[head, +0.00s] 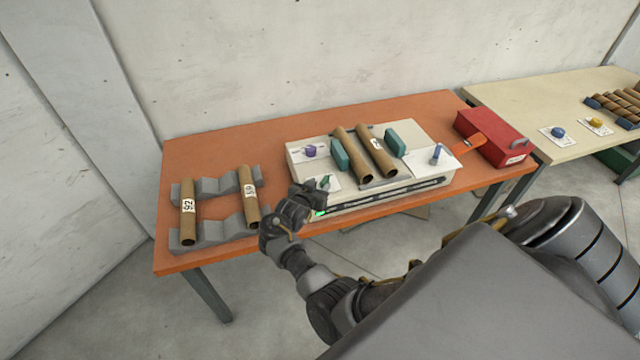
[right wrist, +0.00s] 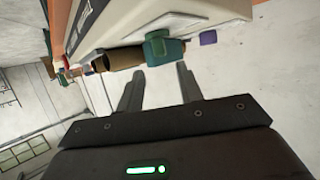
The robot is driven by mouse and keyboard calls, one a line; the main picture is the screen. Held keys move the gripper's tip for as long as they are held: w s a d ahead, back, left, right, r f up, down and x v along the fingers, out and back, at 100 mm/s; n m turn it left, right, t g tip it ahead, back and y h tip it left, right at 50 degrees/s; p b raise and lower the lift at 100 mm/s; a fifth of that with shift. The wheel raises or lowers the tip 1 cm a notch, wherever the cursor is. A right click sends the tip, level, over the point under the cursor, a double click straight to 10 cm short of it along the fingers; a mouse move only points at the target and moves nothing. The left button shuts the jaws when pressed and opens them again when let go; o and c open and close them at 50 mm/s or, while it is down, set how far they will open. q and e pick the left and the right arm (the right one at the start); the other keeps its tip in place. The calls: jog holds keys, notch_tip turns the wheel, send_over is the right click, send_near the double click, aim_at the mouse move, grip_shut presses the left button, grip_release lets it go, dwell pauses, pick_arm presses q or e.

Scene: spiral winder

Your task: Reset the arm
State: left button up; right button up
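The spiral winder (head: 407,136) is a pale box on an orange table. Two cardboard tubes (head: 351,154) lie side by side on it between teal blocks (head: 395,141). My right gripper (head: 309,193) is at the front left corner, close to the teal lever. In the right wrist view its fingers (right wrist: 157,86) are apart with nothing between them. A teal part (right wrist: 163,50) shows beyond the tips. My left gripper is out of view.
Grey cradles (head: 212,187) on the table's left hold tubes labelled 92 (head: 188,207) and 119 (head: 249,193). A red box (head: 493,137) with an orange flap stands right of the winder. A beige table (head: 520,92) behind right holds several tubes. The table's back left is clear.

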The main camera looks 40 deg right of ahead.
jog(key=shift+w+a, duration=0.1)
jog(key=shift+a, duration=0.4)
jog(key=s+a+f+n+t+y, duration=0.1)
jog(key=s+a+f+n+y, duration=0.1)
jog(key=s+a+n+y, duration=0.3)
jog(key=s+a+f+n+t+y, duration=0.1)
jog(key=s+a+f+n+y, duration=0.1)
jog(key=s+y, duration=0.35)
jog(key=s+a+r+n+g+y, duration=0.1)
jog(key=s+a+n+g, duration=0.15)
jog(key=s, duration=0.55)
jog(key=s+a+r+n+g, duration=0.1)
jog(key=s+a+r+n, duration=0.15)
jog(key=s, duration=0.55)
jog(key=s+a+r+n+g+y, duration=0.1)
jog(key=s+a+n+g, duration=0.15)
jog(key=s, duration=0.55)
notch_tip(320, 180, down, 32)
jog(key=s+r+b, duration=0.1)
jog(key=b, duration=0.4)
jog(key=s+d+f+g+b, duration=0.1)
jog(key=s+d+f+b, duration=0.1)
jog(key=s+f, duration=1.4)
notch_tip(320, 180, down, 3)
jog(key=shift+s+d+g+h+b, duration=0.3)
jog(key=shift+h+b, duration=0.05)
jog(key=shift+b, duration=0.1)
